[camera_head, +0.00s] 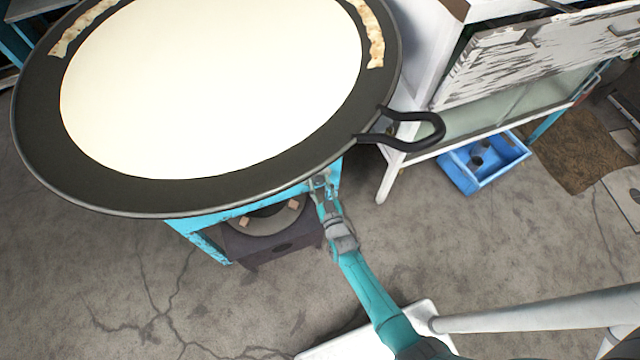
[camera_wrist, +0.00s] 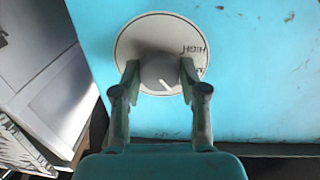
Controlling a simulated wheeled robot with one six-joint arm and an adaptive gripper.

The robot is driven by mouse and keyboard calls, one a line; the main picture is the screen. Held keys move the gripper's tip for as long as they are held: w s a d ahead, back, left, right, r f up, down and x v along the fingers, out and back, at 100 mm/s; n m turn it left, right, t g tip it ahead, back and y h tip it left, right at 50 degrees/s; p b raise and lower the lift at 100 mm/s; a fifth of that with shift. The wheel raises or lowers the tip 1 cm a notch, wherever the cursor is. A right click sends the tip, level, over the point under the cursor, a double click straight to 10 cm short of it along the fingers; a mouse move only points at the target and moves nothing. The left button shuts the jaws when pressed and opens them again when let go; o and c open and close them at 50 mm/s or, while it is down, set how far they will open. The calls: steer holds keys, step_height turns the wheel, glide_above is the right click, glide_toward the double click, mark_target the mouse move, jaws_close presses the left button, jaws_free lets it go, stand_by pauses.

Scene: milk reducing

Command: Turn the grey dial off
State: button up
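The grey dial (camera_wrist: 158,72) shows in the wrist view on a round pale plate (camera_wrist: 160,30) fixed to a turquoise panel (camera_wrist: 245,70). The plate carries the word HIGH at its right. A white mark on the knob points down and slightly right. My gripper (camera_wrist: 159,76) has one fingertip on each side of the knob, very close to it. I cannot tell whether both fingers press on it. In the head view my gripper (camera_head: 323,188) is at the turquoise stand (camera_head: 205,222) under the pan's rim. The dial is hidden there.
A large dark pan (camera_head: 130,195) of white liquid sits above the stand, its black handle (camera_head: 420,130) jutting right. A dark burner (camera_head: 270,240) is below. A white cabinet (camera_head: 385,170) and blue crate (camera_head: 500,175) stand right. Front-left floor is clear.

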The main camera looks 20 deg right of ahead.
steer(key=shift+c, duration=1.2)
steer(key=shift+m, duration=0.3)
steer(key=m, duration=0.3)
steer(key=shift+r, duration=0.1)
steer(key=shift+d+m, duration=0.1)
steer(key=shift+m, duration=2)
steer(key=shift+g, duration=0.3)
steer(key=o, duration=1.1)
steer(key=shift+o, duration=0.2)
